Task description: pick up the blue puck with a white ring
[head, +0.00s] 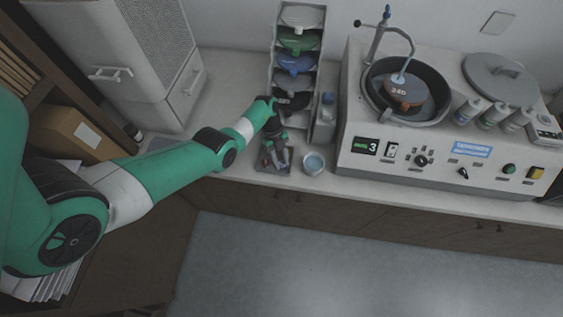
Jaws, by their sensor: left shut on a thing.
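My left gripper (275,160) reaches down over a small dark tray (287,171) on the counter, in front of the rack. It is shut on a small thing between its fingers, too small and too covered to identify. I cannot make out a blue puck with a white ring for certain; the fingers may hide it. A small round container (313,163) with a pale blue top stands just right of the tray, apart from the gripper. My right gripper is not in view.
A rack (272,62) of coloured discs stands behind the gripper, with a blue disc (294,63) in it. A large machine (350,130) with a round bowl fills the right. A grey cabinet (130,40) stands at the left. The counter's front edge is close to the tray.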

